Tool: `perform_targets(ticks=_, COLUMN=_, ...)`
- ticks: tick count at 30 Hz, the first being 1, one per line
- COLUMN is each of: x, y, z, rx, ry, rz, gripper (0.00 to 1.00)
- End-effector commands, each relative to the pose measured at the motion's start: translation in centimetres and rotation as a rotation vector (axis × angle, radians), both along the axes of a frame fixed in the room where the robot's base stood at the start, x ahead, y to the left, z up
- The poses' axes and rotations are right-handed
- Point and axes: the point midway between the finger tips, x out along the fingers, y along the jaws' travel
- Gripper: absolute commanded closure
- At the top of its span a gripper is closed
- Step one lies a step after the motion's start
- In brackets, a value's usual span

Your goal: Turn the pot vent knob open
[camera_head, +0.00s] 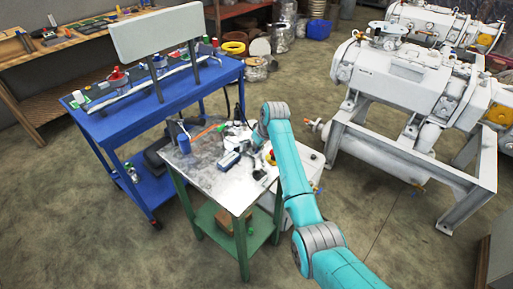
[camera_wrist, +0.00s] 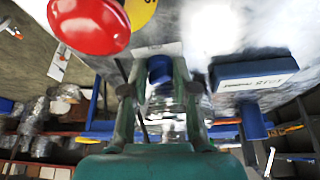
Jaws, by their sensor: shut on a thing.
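In the wrist view my gripper (camera_wrist: 160,90) reaches up from the bottom edge, its two dark fingertips on either side of a small blue knob (camera_wrist: 159,68). The gripper is shut on this knob, which has shiny, clear or metallic parts around it. I cannot read a label that names it as the pot vent knob, nor tell how far it is turned. In the head view my arm ends over the back right of the small table (camera_head: 206,172), and the fingers and the knob are hidden there.
A large red button (camera_wrist: 90,24) on a yellow base (camera_wrist: 140,10) is close at the upper left of the wrist view. A blue labelled block (camera_wrist: 255,82) stands to the right. A blue bench (camera_head: 115,125) is left of the table, and a white vacuum machine (camera_head: 395,75) is to the right.

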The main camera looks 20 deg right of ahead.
Motion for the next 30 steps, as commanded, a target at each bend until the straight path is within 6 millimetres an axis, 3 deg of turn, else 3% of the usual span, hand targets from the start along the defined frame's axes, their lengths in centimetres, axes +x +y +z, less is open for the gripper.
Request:
perform_targets(ticks=19, x=-0.15, y=0.38, z=-0.06, rx=-0.001, ry=0.001, rz=-0.390, gripper=1.00)
perform_targets(ticks=30, x=-0.15, y=0.49, z=-0.07, rx=0.000, ry=0.001, rz=-0.495, gripper=1.00)
